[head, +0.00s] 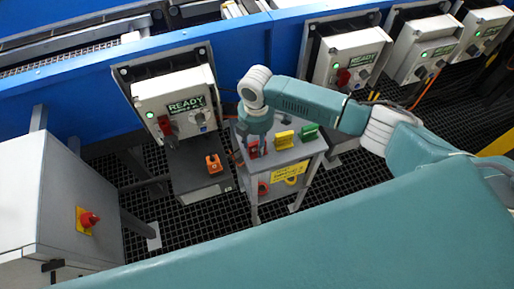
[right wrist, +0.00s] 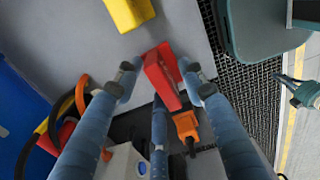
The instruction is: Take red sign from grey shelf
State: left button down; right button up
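The red sign (head: 253,150) stands on the grey shelf (head: 291,155), at the left end of a row with a yellow sign (head: 284,139) and a green sign (head: 309,131). My right gripper (head: 255,137) is directly above the red sign and partly covers it. In the right wrist view, the red sign (right wrist: 160,74) lies between the spread fingers of my right gripper (right wrist: 160,76), with small gaps visible at the sides. The yellow sign (right wrist: 130,10) is just beyond them. My left gripper is not in view.
A dark box with an orange device (head: 214,163) is left of the shelf, below a control box (head: 180,103). A grey cabinet with a red button (head: 89,219) stands at left. A blue conveyor wall (head: 240,52) runs behind.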

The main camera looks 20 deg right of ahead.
grip_shut()
jog(key=shift+r, duration=0.1)
